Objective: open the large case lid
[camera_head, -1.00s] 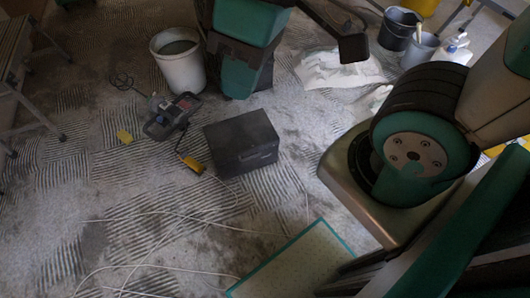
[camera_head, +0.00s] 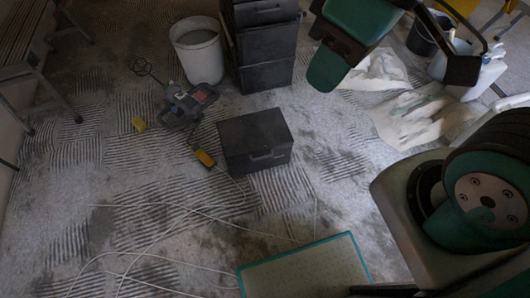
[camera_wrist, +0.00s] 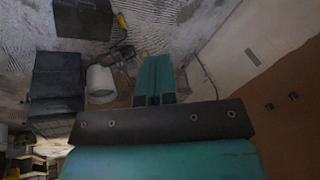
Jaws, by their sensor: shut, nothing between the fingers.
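A dark closed case (camera_head: 255,140) stands alone on the floor, with its lid down and a handle on its front. It also shows at the top left of the wrist view (camera_wrist: 84,18). A taller stack of dark cases (camera_head: 265,50) stands behind it, also closed as far as I can see. It also shows at the left in the wrist view (camera_wrist: 55,85). I cannot tell from the pictures which one is the large case. My gripper (camera_wrist: 153,98) is shut and empty in the wrist view, apart from both.
A white bucket (camera_head: 198,55) stands left of the stack. Pale cables (camera_head: 190,212) cross the floor. A crumpled pale sheet (camera_head: 415,112) lies at the right.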

